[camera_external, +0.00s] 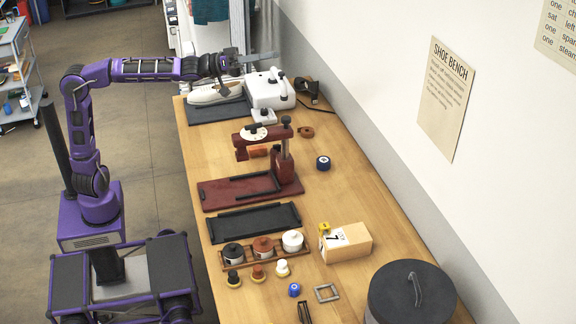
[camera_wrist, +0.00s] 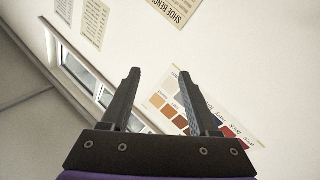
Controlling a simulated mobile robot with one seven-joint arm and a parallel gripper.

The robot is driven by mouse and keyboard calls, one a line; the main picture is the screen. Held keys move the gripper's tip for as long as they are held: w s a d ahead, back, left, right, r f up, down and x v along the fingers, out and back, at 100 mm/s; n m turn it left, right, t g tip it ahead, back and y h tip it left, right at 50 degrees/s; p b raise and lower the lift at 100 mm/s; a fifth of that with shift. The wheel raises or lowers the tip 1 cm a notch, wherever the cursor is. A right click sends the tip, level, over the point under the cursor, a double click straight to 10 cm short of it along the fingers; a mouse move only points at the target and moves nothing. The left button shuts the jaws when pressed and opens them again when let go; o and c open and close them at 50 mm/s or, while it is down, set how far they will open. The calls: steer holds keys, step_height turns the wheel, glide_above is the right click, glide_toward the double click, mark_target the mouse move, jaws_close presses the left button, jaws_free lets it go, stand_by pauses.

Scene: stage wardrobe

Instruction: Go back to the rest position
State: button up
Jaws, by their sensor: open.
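My purple arm reaches out over the far end of the wooden bench in the external view. My gripper (camera_external: 243,58) is at the arm's end, above a white shoe (camera_external: 214,92) on a dark mat and beside a white machine (camera_external: 268,92). In the wrist view my gripper (camera_wrist: 160,95) has its two dark fingers well apart with nothing between them. Behind the fingers are only the wall, a window and posters.
A shelf cart (camera_external: 18,75) stands far left.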

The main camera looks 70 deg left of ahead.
steer(key=s+a+r+n+t, duration=0.2)
steer(key=a+r+n+t, duration=0.25)
steer(key=r+n, duration=0.45)
steer(key=s+a+f+g+y+p, duration=0.1)
steer(key=s+f+g+y, duration=0.15)
steer(key=f+y, duration=0.45)
steer(key=s+a+f+g+y+p, duration=0.1)
steer(key=a+f+g+y, duration=0.15)
steer(key=f, duration=0.95)
steer(key=s+a+f+m+g, duration=0.2)
steer(key=s+f+m+g, duration=0.1)
steer(key=s+f, duration=0.4)
steer(key=s+a+f+m+g+p, duration=0.1)
steer(key=s+f+g, duration=0.4)
steer(key=s, duration=0.7)
steer(key=s+a+f+m+g, duration=0.4)
steer(key=s+f+m, duration=0.1)
steer(key=s+f, duration=0.5)
steer(key=shift+s+g+h+p, duration=0.15)
steer(key=shift+g+h+p, duration=0.15)
steer(key=shift+g+h, duration=0.05)
steer(key=shift+f, duration=0.1)
